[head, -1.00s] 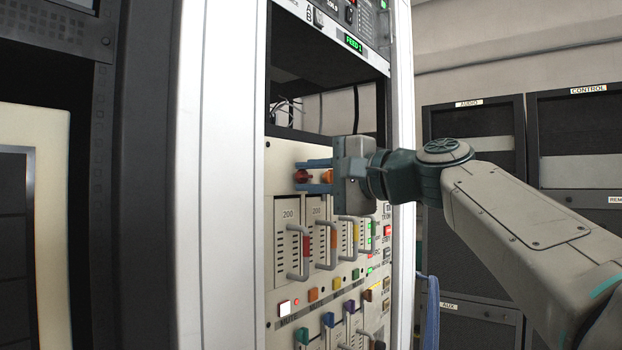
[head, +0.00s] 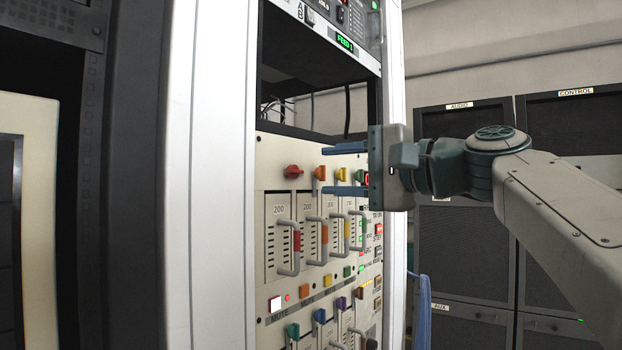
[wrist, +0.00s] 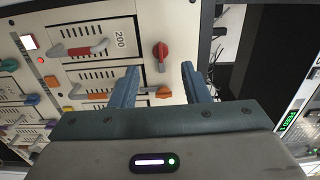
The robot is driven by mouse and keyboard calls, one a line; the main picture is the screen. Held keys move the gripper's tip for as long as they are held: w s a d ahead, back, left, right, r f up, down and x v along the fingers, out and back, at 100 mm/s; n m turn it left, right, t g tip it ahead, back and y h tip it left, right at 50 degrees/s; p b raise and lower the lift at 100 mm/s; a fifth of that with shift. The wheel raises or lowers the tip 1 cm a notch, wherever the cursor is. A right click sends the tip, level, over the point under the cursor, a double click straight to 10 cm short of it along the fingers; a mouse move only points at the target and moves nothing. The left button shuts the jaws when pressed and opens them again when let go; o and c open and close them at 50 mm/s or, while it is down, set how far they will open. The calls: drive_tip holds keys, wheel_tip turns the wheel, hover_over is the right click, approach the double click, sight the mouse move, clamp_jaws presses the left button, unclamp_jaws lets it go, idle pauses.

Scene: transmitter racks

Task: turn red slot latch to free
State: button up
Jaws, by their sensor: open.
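The red slot latch (head: 293,171) sits above the leftmost module, the one with the red-marked handle (head: 296,241). It lies crosswise to its slot, while the orange latch (head: 319,173) beside it stands along its slot. In the wrist view the red latch (wrist: 160,54) shows uncovered, just beyond the fingertips and between their lines. My gripper (head: 325,171) is open and empty, its blue fingers above and below the latch row's height, drawn back from the panel. In the wrist view my gripper (wrist: 160,69) has a clear gap between its fingers.
A yellow latch (head: 341,174) and several handled modules continue to the right. A lower row has coloured latches and a lit white mute button (head: 275,304). An open rack bay (head: 312,95) lies above the panel. The white rack post (head: 210,180) stands left.

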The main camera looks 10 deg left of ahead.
drive_tip(key=v, duration=0.7)
drive_tip(key=shift+b, duration=0.3)
drive_tip(key=shift+a, duration=0.1)
